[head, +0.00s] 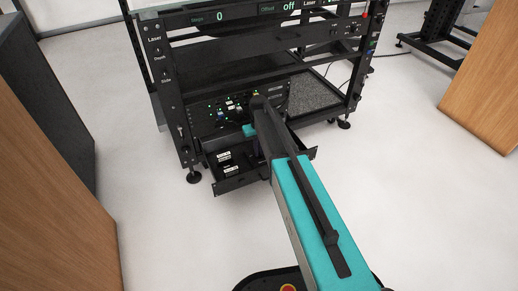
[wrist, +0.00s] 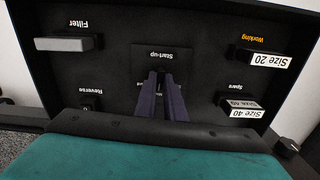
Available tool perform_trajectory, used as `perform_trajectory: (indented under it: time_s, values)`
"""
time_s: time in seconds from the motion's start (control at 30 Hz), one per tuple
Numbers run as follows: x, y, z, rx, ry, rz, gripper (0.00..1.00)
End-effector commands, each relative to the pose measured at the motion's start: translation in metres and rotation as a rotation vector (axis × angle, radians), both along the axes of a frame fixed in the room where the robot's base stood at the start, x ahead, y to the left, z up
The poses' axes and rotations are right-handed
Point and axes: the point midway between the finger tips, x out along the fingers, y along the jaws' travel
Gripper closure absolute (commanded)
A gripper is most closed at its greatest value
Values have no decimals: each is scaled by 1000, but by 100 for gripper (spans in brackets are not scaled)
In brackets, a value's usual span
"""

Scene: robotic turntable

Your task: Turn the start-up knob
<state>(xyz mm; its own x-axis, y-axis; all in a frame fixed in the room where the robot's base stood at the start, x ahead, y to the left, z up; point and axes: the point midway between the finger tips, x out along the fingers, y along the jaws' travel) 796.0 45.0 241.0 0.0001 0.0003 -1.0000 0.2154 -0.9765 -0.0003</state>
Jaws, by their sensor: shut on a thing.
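The wrist view is upside down and shows a dark panel with a plate marked "Start-up" (wrist: 162,53) in its middle. My gripper (wrist: 162,75) points straight at this plate, with its two dark fingers close together just below the word. The start-up knob itself is hidden by the fingertips, which are closed on it. How far the knob is turned cannot be seen. In the head view the open drawer (head: 222,187) with this panel sticks out low at the front of the black rack, and my arm covers its right part and the fingertips.
Around the plate are a grey Filter block (wrist: 68,44), a Reverse control (wrist: 90,103), a Working block marked Size 20 (wrist: 265,58) and Spare blocks marked Size 40 (wrist: 241,111). A control panel (head: 215,116) with small lights is above the drawer. Wooden cabinets stand left and right.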

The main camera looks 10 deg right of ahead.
Motion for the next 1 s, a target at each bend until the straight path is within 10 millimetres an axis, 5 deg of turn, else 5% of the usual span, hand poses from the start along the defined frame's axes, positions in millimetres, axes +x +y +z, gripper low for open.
perform_trajectory:
  time_s: [1.0]
  values:
    - [0,-1,5,-2,2,-587,100]
